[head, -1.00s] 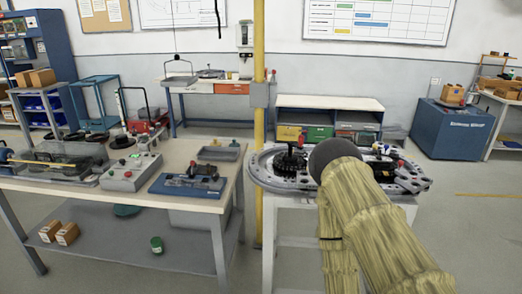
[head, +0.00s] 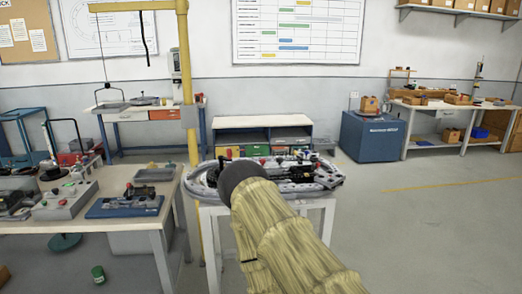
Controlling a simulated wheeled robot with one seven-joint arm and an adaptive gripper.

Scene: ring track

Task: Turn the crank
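The grey ring track (head: 198,184) lies on a white stand (head: 325,208) near the middle of the head view. Dark mechanisms with small red and coloured parts (head: 290,163) sit on and inside the ring. I cannot make out which part is the crank. My own arm, in a yellowish sleeve with a dark rounded end, covers the front middle of the ring. My gripper does not show, so its state and any contact with the track are hidden.
A workbench (head: 160,217) stands close on the left, with a control box (head: 65,200) and a blue device (head: 125,206). A yellow post (head: 187,80) rises behind the ring. A blue bin (head: 372,137) stands farther back. The floor on the right is clear.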

